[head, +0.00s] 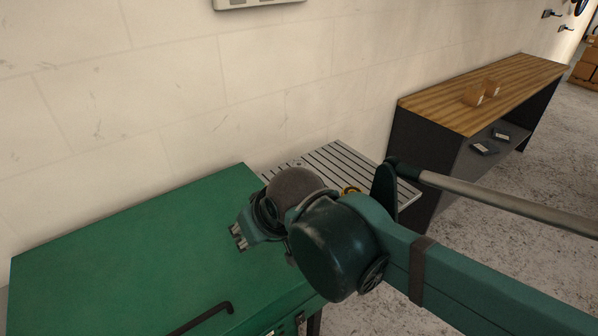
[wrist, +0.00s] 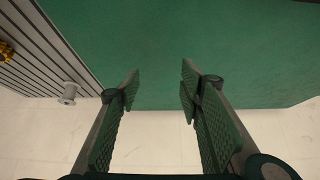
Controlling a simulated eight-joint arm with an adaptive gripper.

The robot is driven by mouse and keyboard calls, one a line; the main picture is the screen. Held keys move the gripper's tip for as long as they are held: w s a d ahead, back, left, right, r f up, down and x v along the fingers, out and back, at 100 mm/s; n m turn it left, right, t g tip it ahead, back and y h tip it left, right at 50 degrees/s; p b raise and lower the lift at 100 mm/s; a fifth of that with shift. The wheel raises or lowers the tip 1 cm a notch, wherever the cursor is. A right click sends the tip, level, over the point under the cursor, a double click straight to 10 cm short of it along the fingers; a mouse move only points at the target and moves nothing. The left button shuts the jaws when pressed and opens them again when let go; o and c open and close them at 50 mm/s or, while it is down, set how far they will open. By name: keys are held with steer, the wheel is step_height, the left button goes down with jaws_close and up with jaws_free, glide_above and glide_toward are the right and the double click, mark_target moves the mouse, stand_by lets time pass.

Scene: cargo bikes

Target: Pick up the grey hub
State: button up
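The grey hub (wrist: 68,94) is a small spool-shaped piece on the slatted grey table, near its wall-side edge. In the head view a small grey shape (head: 297,163) at the table's back edge appears to be the same hub. My gripper (wrist: 160,78) is open, with nothing between its two green ridged fingers. The hub lies to the left of the fingers in the wrist view, apart from them. In the head view my gripper (head: 238,237) is over the green surface, to the left of the slatted table.
A green cabinet top (head: 120,240) is bare except for a dark bent handle (head: 205,317) at its front. The slatted table (head: 335,160) also bears a yellow part (head: 350,190). A wooden-topped bench (head: 450,105) with small boxes stands right. The pale wall borders the tables.

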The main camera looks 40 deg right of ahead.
steer(key=w+d+r+m+g+p, duration=0.2)
steer(key=w+d+r+m+p, duration=0.2)
steer(key=w+d+r+p, duration=0.15)
steer(key=m+g+p, duration=0.5)
steer(key=m+p, duration=0.7)
steer(key=p, duration=0.2)
glide_above(298, 164)
steer(key=a, duration=0.2)
steer(key=f, duration=0.3)
steer(key=shift+s+d, duration=0.15)
steer(key=shift+d, duration=0.1)
steer(key=shift+d+f+p, duration=0.5)
steer(key=shift+d+f, duration=0.15)
steer(key=shift+d, duration=0.15)
steer(key=shift+f, duration=0.15)
steer(key=shift+f, duration=1.15)
